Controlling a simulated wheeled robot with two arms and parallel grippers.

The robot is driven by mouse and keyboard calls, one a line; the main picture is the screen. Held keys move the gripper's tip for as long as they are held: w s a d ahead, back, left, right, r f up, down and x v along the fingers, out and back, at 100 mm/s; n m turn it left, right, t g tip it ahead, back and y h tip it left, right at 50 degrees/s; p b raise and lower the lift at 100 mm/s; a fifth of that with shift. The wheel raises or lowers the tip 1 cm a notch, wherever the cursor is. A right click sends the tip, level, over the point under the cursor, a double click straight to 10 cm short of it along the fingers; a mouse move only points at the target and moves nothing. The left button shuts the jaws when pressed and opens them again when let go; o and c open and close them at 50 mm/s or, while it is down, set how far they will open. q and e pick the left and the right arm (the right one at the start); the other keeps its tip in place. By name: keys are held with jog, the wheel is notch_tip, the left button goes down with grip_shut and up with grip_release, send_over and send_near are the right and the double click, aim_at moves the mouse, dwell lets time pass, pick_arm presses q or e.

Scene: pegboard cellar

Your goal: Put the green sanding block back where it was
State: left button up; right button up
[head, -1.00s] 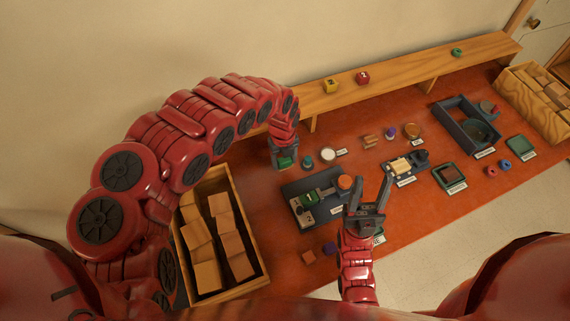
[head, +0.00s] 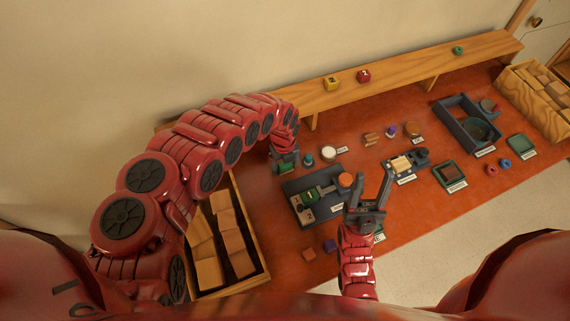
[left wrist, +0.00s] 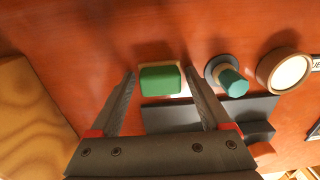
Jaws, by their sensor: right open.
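In the left wrist view the green sanding block (left wrist: 161,80), with a tan edge on its far side, lies between the fingertips of my left gripper (left wrist: 160,74). The fingers are open, with a narrow gap on each side of the block. In the head view my left gripper (head: 285,160) is low over the table behind the dark tray and mostly hides the block. My right gripper (head: 370,190) is open and empty, in front of the tray's right end.
A dark tray (head: 322,214) with numbered places is close to my left gripper. A teal-topped knob (left wrist: 233,83) and a round white-topped pot (left wrist: 285,72) stand right of the block. A crate of wooden blocks (head: 258,247) is at left; a raised shelf (head: 400,76) runs behind.

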aim_at(284, 165)
pick_arm(q)
jog(key=shift+o, duration=0.4)
jog(key=shift+r, duration=0.1)
jog(key=shift+r, duration=0.25)
jog(key=shift+w+r, duration=0.1)
jog(key=shift+r, duration=0.5)
notch_tip(284, 165, up, 10)
jog(key=b, duration=0.1)
jog(key=shift+a+r, duration=0.15)
jog(key=shift+r, duration=0.1)
jog(key=shift+s+f, duration=0.1)
jog(key=shift+s, duration=0.15)
